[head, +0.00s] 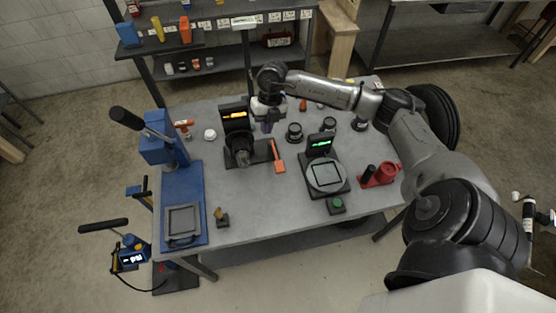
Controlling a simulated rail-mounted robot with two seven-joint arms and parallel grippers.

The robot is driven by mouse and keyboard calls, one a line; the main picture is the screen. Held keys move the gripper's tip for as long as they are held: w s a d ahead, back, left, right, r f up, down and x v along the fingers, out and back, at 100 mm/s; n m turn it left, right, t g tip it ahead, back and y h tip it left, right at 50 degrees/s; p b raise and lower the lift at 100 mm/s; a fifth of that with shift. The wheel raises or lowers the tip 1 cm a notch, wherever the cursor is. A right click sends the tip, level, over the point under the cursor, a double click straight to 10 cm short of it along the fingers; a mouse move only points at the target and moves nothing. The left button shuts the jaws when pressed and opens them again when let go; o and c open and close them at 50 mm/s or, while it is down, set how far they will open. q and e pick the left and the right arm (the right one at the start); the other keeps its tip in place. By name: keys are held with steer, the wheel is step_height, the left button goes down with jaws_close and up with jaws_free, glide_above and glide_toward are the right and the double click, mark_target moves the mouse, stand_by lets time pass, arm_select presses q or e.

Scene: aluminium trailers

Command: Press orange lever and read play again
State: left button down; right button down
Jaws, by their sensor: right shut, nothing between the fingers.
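The orange lever (277,157) stands out from the right side of a dark fixture with a round hub (240,152) in the middle of the grey table. A small black display (236,115) with lit orange characters stands behind the hub; the characters are too small to read. My right gripper (267,128) is shut and empty, pointing down just behind the lever's upper end. I cannot tell whether it touches the lever. My left gripper is not in view.
A scale (326,175) with a green-lit display (320,143) and a green button (336,204) stand to the right. A red part (380,175) lies farther right. A blue press (183,210) stands at the left. Dark round parts (295,132) sit behind the scale.

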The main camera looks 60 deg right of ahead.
steer(key=s+m+g, duration=0.1)
steer(key=s+d+g, duration=0.1)
steer(key=s, duration=0.1)
steer(key=shift+s+m+h, duration=0.1)
steer(key=shift+m+h, duration=0.2)
steer(key=shift+m, duration=0.1)
